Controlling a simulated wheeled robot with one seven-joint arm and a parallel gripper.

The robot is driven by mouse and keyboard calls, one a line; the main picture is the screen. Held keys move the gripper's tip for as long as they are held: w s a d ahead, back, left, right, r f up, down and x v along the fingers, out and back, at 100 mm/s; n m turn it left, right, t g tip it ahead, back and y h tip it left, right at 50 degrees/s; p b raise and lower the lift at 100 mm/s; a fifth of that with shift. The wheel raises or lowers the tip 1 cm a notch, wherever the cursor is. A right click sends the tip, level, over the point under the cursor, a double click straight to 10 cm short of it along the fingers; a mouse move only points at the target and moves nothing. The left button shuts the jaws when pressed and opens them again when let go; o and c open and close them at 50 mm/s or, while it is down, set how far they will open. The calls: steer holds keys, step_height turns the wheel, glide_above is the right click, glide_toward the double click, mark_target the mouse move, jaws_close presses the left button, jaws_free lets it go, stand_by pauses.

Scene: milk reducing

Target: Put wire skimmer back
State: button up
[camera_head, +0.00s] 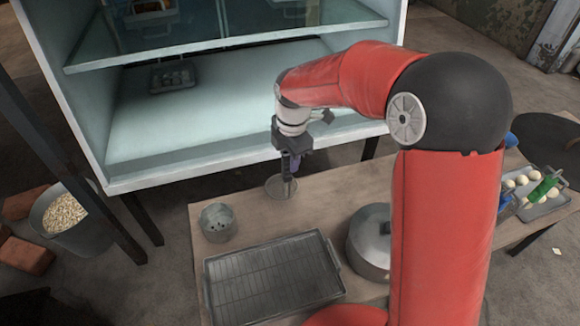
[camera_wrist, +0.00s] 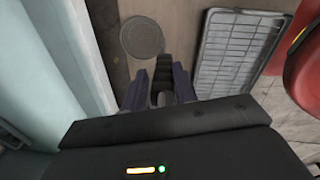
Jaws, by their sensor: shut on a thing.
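The wire skimmer (camera_head: 281,187) shows as a round, flat mesh disc just below my gripper (camera_head: 288,172), over the far edge of the wooden table. My gripper points down and is shut on the skimmer's handle, which is mostly hidden by the fingers. In the wrist view, the grey disc (camera_wrist: 142,37) lies beyond the fingertips (camera_wrist: 161,98). I cannot tell whether the disc touches the table. A grey metal canister with holes (camera_head: 217,223) stands upright on the table, to the left of and nearer than the skimmer.
A wire-rack tray (camera_head: 270,275) lies on the table (camera_head: 320,195), also seen in the wrist view (camera_wrist: 238,50). A lidded pot (camera_head: 368,245) stands right of it. A glass-shelved cabinet (camera_head: 215,120) rises behind. A bucket (camera_head: 70,220) stands at left; a tray of pale balls (camera_head: 545,205) sits at right.

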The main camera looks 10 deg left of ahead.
mark_target(287, 176)
steer(key=shift+f, duration=1.7)
steer(key=shift+f, duration=0.2)
steer(key=o, duration=1)
steer(key=shift+o, duration=0.2)
